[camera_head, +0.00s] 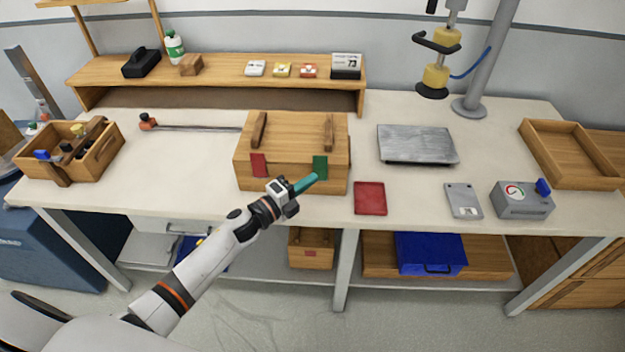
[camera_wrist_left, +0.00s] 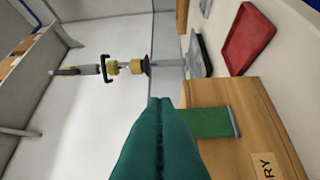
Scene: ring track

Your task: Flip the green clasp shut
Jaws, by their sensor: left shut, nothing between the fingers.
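The wooden box (camera_head: 291,140) stands on the workbench with its lid down. The green clasp (camera_head: 320,165) is at the right of its front, across the lid edge. A red clasp (camera_head: 259,165) is at the left of the front. My left gripper (camera_head: 316,177) has teal fingers, shut and empty, with tips at the green clasp's lower end in the head view. In the left wrist view the green clasp (camera_wrist_left: 208,122) lies just right of the fingertips (camera_wrist_left: 160,100). I cannot tell whether they touch or whether the clasp lies fully flat. My right gripper is out of view.
A red tray (camera_head: 370,198) lies right of the box, with a metal plate (camera_head: 417,144) behind it. A grey device (camera_head: 463,200) and a gauge box (camera_head: 523,200) stand farther right. A wooden tool caddy (camera_head: 95,160) is at left. The bench front edge is close below my gripper.

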